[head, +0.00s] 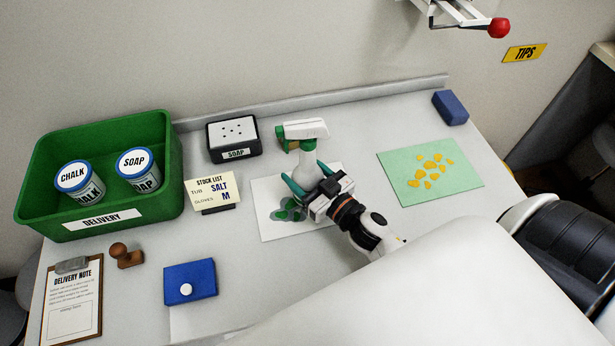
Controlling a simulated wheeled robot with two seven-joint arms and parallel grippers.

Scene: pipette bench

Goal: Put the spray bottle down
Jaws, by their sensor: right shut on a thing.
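The spray bottle (306,160) is white with a green nozzle and stands upright at the middle of the bench. My right gripper (307,184) is shut around its body, with a green finger on each side. The bottle is over or beside the back part of a white sheet (270,222) with dark green blotches. The gripper hides the bottle's base, so I cannot tell whether it touches the surface. My left gripper is not in view.
A green delivery crate (150,205) holds chalk and soap tubs at left. A soap box (234,139), stock card (213,192) and blue block (450,107) stand on the bench. A green mat (410,190) with yellow pieces lies right.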

